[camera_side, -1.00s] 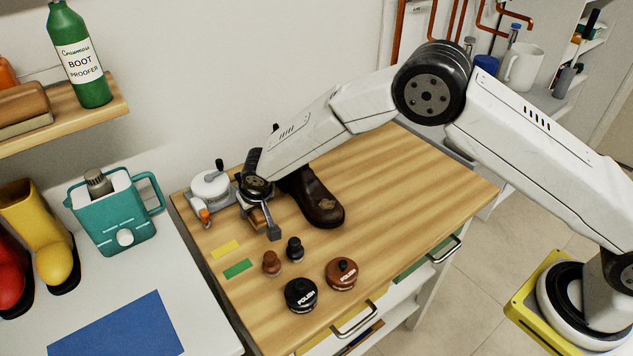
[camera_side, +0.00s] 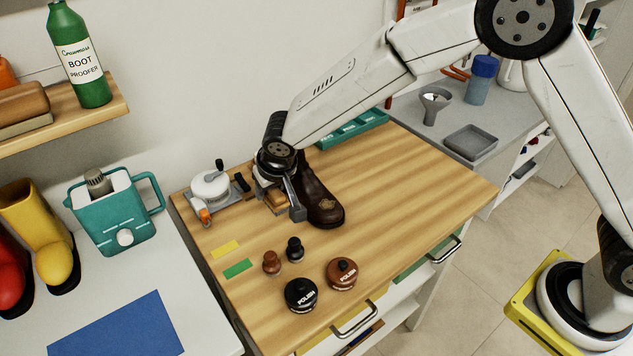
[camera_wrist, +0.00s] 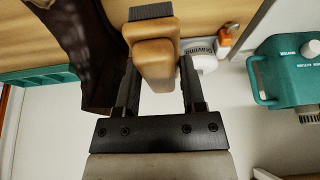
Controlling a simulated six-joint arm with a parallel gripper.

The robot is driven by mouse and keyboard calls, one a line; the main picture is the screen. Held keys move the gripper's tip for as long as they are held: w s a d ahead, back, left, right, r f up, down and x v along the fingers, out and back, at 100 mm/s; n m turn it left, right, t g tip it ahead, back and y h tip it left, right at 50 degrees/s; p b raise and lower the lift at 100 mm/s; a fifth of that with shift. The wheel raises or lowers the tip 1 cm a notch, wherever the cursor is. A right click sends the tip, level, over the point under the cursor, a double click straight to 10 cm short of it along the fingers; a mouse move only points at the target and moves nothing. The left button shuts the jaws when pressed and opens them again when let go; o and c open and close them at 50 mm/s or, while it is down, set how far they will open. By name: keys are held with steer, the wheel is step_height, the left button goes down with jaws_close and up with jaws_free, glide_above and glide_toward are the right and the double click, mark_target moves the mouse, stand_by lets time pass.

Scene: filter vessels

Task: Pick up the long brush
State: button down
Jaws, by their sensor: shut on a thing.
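My gripper (camera_side: 279,204) is over the left part of the wooden table, just left of the dark brown boot. It is shut on a tan wooden brush (camera_side: 276,199). In the wrist view the brush (camera_wrist: 156,50) sits between the two fingers (camera_wrist: 158,80), with a dark grey strip at its far end. Its full length is hard to judge, and the arm and fingers hide part of it in the side view. I cannot tell for sure whether it is clear of the table.
The brown boot (camera_side: 322,200) stands close to my gripper's right. A white-topped device (camera_side: 211,188) is to the left. Polish tins (camera_side: 301,294) and two small daubers (camera_side: 271,262) lie in front. A teal container (camera_side: 115,215) stands far left. The table's right side is clear.

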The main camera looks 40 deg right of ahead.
steer(key=s+d+r, duration=0.2)
steer(key=s+r, duration=0.1)
steer(key=s, duration=0.4)
steer(key=shift+s+d+r, duration=0.2)
steer(key=shift+d+r, duration=0.05)
steer(key=shift+d, duration=0.05)
stand_by(0.3)
steer(key=c, duration=1)
jaws_free()
steer(key=c, duration=0.3)
steer(key=shift+w+d+m, duration=0.1)
steer(key=shift+w+m, duration=0.05)
steer(key=shift+m, duration=0.15)
steer(key=w+d+m+g+h, duration=0.3)
steer(key=d+m, duration=0.3)
steer(key=m, duration=1.1)
steer(key=shift+w+d+f+g+h, duration=0.2)
steer(key=shift+w+g+h, duration=0.1)
steer(key=shift+g+h, duration=0.5)
